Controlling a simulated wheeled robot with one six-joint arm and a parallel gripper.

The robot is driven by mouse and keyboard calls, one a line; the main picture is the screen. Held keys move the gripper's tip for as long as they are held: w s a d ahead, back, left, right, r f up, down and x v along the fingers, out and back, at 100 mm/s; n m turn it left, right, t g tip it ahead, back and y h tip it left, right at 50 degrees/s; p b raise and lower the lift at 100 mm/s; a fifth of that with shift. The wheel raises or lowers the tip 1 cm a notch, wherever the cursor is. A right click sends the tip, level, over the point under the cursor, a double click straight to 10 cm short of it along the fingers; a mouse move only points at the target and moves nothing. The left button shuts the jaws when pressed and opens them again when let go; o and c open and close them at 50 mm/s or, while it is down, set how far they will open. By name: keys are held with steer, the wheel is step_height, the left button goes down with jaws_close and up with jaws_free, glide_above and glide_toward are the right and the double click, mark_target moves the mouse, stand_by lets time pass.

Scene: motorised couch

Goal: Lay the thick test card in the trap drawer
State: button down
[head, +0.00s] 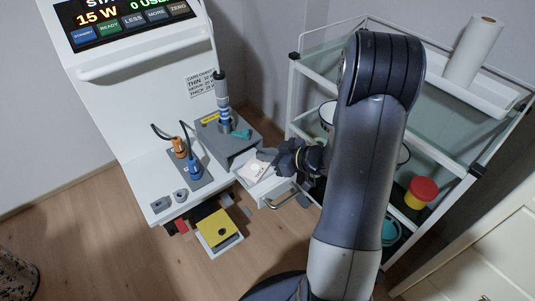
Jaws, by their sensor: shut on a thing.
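The open drawer (267,187) juts out under the grey block on the right of the white machine's shelf, with a metal handle on its front. A pale card (256,169) with a small dark mark is in or just over the drawer; I cannot tell whether it touches the floor of it. My gripper (268,157) reaches in from the right, with its dark fingers shut at the card's upper right edge. The fingertips are small, and the arm hides part of the area to the right. The card's thickness is too small to judge.
A yellow card-like piece (215,229) with a dark hole lies on a lower open tray, near red and black pieces. Corded orange and blue handpieces (188,161) stand on the shelf. A glass-shelved trolley (456,140) stands close on the right, partly behind my arm.

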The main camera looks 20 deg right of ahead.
steer(key=shift+f, duration=0.2)
stand_by(0.3)
steer(key=c, duration=1.4)
jaws_free()
steer(key=p+v, duration=0.2)
steer(key=v, duration=0.8)
steer(key=shift+s+d+r+p, duration=0.15)
steer(key=shift+s+d+p, duration=0.1)
steer(key=shift+s+p, duration=0.1)
steer(key=shift+w, duration=0.1)
steer(key=b+x, duration=0.3)
steer(key=x, duration=0.7)
steer(key=shift+w+a, duration=0.15)
steer(key=shift+a, duration=0.05)
steer(key=shift+w+r, duration=0.1)
steer(key=shift+w, duration=0.05)
